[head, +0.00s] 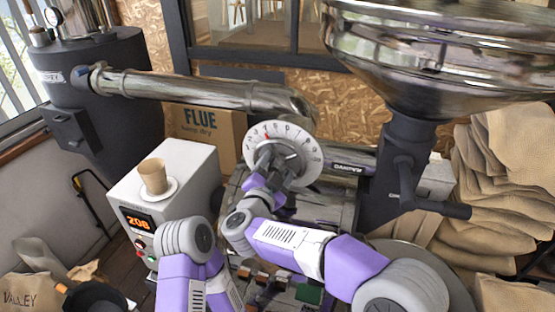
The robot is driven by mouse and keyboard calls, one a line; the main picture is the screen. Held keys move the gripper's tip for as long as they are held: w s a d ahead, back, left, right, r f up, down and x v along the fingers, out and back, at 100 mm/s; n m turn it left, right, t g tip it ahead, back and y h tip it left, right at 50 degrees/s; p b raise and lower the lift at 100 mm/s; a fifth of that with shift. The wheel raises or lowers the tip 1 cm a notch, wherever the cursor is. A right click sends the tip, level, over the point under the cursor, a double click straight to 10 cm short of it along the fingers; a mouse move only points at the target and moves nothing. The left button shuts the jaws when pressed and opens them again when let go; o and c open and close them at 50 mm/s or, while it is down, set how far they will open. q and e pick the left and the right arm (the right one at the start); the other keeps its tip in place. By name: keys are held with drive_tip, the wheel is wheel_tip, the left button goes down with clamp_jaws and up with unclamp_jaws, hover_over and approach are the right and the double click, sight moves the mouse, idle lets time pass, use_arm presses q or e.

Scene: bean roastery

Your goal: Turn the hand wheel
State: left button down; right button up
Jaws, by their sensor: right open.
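The hand wheel (307,155) is a round white disc with dark marks and a small red mark near its top. It sits on the front of the roaster, in the middle of the head view. My right gripper (266,158) is open at the left-centre of the wheel's face, its dark fingers in front of the hub. The gripper hides the hub and part of the lower left of the wheel. I cannot tell whether the fingers touch it. My left arm shows at the lower left, but its gripper is not in view.
A white control box (188,188) with a red "208" display stands left of the wheel, a paper cup (153,176) on top. A steel pipe (200,90) runs above. The large hopper (430,60) and its dark handle (430,204) are at the right, near stacked sacks (510,170).

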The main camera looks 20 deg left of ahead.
drive_tip(key=shift+w, duration=0.4)
drive_tip(key=shift+s+r, duration=0.15)
drive_tip(key=shift+s, duration=0.2)
drive_tip(key=shift+c, duration=0.2)
clamp_jaws()
